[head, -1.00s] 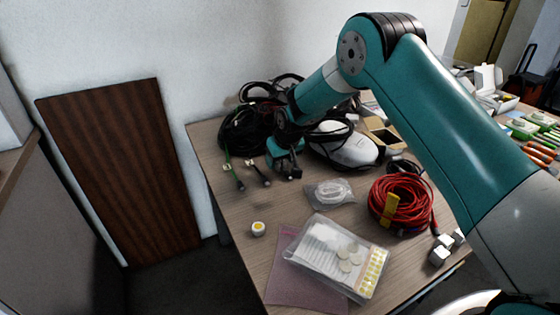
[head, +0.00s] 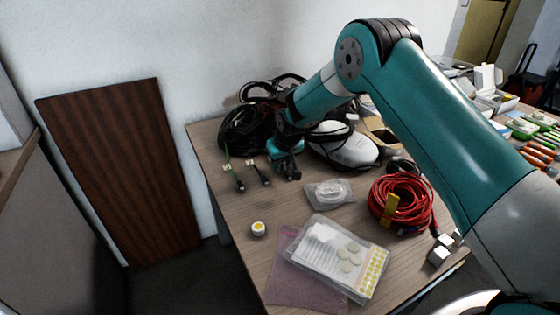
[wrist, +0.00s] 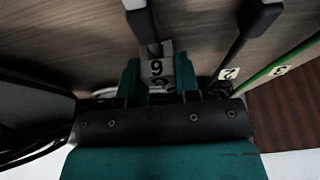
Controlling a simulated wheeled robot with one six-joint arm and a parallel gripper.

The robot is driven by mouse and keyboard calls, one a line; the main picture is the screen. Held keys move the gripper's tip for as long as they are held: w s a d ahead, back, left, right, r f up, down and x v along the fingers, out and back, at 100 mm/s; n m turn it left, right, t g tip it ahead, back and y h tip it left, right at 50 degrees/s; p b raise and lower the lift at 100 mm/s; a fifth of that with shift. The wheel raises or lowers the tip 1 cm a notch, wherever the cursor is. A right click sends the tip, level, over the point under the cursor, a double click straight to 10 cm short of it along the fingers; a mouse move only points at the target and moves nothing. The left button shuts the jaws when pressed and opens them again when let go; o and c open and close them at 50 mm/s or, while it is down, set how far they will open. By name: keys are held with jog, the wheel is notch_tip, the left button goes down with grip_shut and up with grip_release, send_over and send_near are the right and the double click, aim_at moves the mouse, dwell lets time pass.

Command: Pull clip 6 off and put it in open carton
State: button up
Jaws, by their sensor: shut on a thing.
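Clip 6 (wrist: 157,68) is a small pale numbered clip on a dark cable (wrist: 148,32) in the wrist view. My gripper (wrist: 158,76) is shut on it, with one teal finger on each side. In the head view my gripper (head: 288,152) is low at the table's far left, and the clip is hidden there. An open brown carton (head: 381,134) stands behind the white rounded device, partly hidden by my arm.
Two neighbouring cables carry numbered clips (wrist: 228,74) and (wrist: 279,71). Black coiled cables (head: 245,128) and a white device (head: 345,150) crowd my gripper.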

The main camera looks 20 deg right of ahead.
jog(key=shift+r+p, duration=1.55)
jog(key=shift+r, duration=0.95)
